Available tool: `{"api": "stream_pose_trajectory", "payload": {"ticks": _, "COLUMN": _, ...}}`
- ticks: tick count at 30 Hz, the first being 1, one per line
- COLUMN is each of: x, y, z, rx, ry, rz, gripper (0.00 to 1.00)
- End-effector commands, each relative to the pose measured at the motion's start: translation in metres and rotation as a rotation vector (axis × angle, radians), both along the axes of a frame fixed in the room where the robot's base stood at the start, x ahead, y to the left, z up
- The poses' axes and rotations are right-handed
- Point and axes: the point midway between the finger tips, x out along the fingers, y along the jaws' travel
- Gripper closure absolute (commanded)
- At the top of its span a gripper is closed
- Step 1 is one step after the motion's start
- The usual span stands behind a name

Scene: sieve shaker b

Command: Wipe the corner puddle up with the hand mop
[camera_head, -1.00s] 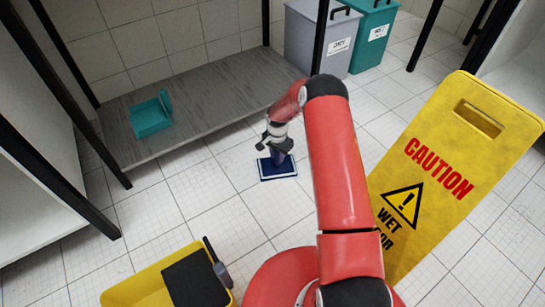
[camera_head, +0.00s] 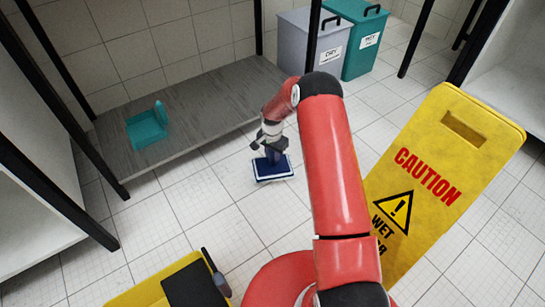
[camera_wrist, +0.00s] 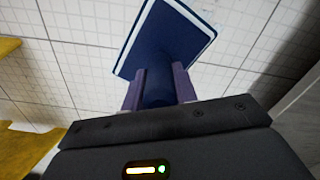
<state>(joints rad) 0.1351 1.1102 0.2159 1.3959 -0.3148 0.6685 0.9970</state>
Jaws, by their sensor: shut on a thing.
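The hand mop has a dark blue pad with a white edge (camera_head: 277,173) and a blue handle. It is over the tiled floor (camera_head: 222,232), in front of the low grey shelf. My gripper (camera_head: 268,140) is shut on the handle, with the pad beyond the fingers. In the wrist view the two fingers (camera_wrist: 158,86) flank the handle, and the pad (camera_wrist: 165,42) is tilted in the picture. I cannot tell whether the pad touches the floor. I cannot make out a puddle in either view.
A teal dustpan-like object (camera_head: 147,128) lies on the low shelf (camera_head: 205,105). A yellow caution sign (camera_head: 440,170) stands at right. A yellow bucket (camera_head: 140,292) is at the lower left. Grey (camera_head: 300,40) and teal (camera_head: 362,50) bins stand at the back. Black posts flank the open floor.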

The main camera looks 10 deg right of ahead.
Motion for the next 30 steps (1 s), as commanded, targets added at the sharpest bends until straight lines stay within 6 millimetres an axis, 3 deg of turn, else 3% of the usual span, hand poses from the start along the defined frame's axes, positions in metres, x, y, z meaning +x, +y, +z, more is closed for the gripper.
{"api": "stream_pose_trajectory", "payload": {"ticks": 12, "x": 0.0, "y": 0.0, "z": 0.007, "rx": 0.0, "ry": 0.0, "rz": 0.0, "gripper": 0.9}}
{"api": "stream_pose_trajectory", "payload": {"ticks": 22, "x": 0.0, "y": 0.0, "z": 0.034, "rx": 0.0, "ry": -0.001, "rz": -0.001, "gripper": 0.9}}
{"api": "stream_pose_trajectory", "payload": {"ticks": 30, "x": 0.0, "y": 0.0, "z": 0.035, "rx": 0.0, "ry": 0.0, "rz": -0.001, "gripper": 0.9}}
